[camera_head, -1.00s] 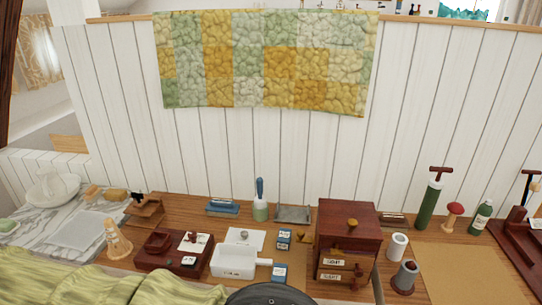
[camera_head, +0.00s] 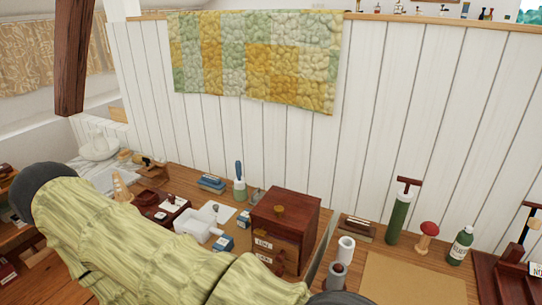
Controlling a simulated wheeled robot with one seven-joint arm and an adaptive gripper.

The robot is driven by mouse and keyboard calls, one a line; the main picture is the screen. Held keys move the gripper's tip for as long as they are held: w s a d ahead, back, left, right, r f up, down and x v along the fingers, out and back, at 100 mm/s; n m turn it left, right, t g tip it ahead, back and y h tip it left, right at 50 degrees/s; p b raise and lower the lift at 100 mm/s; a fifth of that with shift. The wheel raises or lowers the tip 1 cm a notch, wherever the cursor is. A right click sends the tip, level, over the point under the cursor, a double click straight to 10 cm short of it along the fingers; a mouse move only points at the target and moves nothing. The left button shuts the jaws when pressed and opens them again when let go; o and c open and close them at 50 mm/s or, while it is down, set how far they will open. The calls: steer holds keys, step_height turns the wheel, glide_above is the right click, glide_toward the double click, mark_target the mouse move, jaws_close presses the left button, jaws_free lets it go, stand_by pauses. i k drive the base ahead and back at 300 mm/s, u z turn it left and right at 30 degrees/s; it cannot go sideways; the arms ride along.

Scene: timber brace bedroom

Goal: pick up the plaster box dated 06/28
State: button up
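Two small blue-and-white boxes, which look like plaster boxes, stand on the wooden worktop left of the dark red-brown cabinet. The back box (camera_head: 243,218) is close to the cabinet's left side. The front box (camera_head: 222,243) is nearer to me, beside the white tray, and its lower part is close to my arm's outline. The dates on both are too small to read, so I cannot tell which is 06/28. My gripper is not in view; only my green-patterned arm crosses the lower left.
The red-brown cabinet (camera_head: 285,222) with labelled drawers rises right of the boxes. A white tray (camera_head: 196,229) lies to their left, and a blue-handled brush (camera_head: 239,185) stands behind. A white cylinder (camera_head: 344,249) and a green bottle (camera_head: 460,246) stand to the right. A tan mat (camera_head: 415,280) is bare.

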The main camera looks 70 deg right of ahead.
mark_target(242, 219)
steer(key=k, duration=0.1)
steer(key=z, duration=1.05)
